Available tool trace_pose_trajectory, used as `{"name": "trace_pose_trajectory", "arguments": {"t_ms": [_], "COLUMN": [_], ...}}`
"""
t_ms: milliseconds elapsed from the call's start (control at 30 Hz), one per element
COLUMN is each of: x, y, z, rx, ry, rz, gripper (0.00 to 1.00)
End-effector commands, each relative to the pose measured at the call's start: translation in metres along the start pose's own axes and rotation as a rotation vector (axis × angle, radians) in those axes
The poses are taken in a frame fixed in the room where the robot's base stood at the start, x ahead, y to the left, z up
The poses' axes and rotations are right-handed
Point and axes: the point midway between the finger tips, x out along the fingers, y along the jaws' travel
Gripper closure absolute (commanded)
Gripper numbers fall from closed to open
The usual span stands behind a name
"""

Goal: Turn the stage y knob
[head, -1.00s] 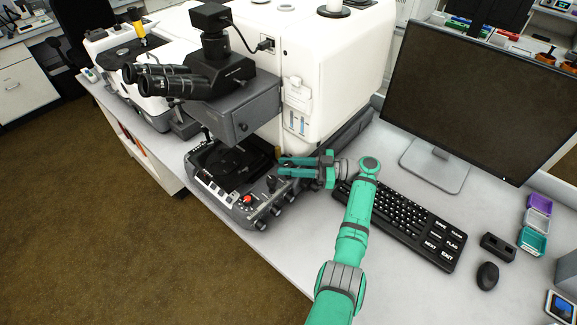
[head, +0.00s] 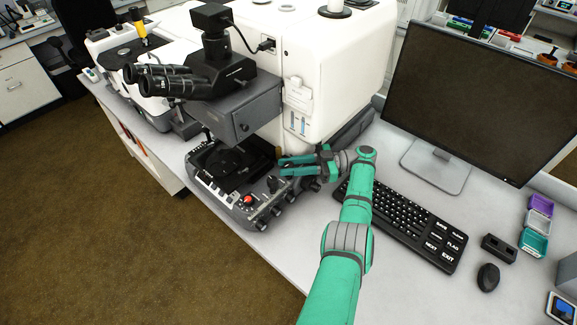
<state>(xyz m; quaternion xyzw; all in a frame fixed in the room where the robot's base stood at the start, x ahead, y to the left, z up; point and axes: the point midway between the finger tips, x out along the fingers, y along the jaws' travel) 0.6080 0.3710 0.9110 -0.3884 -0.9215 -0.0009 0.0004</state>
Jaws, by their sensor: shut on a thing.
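The infrared microscope's dark stage unit (head: 232,172) sits low at the front of the white microscope body. My gripper (head: 283,167) reaches in from the right at the stage unit's right side. Its two green fingers lie one above the other, pointing left, and are shut on what appears to be the stage y knob. That knob is mostly hidden between the fingers, so its turn cannot be read. A small dark knob (head: 272,184) shows just below the fingertips. Several more knobs line the unit's front right edge, near a red button (head: 248,200).
The black eyepieces (head: 160,80) and grey housing (head: 243,110) overhang the stage from above. A keyboard (head: 405,225) lies right of my gripper, with a monitor (head: 470,95) behind it. A mouse (head: 488,277) lies farther right. The bench front is clear.

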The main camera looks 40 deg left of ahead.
Motion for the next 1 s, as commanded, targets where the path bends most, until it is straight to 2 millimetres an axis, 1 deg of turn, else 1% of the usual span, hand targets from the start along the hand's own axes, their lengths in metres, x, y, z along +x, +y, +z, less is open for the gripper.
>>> {"name": "trace_pose_trajectory", "arguments": {"t_ms": [33, 433, 467, 767, 1000], "x": [0.0018, 0.0011, 0.0014, 0.0035, 0.0001], "y": [-0.0001, -0.0002, -0.0001, 0.0008, -0.0012], "z": [0.0037, 0.0042, 0.0043, 0.0019, 0.0011], "rx": [0.006, 0.007, 0.007, 0.003, 0.002], "ry": [-0.004, -0.004, -0.004, -0.002, -0.004], "rz": [-0.001, 0.000, 0.000, -0.005, -0.013], "gripper": [0.98, 0.98, 0.68, 0.68, 0.68]}}
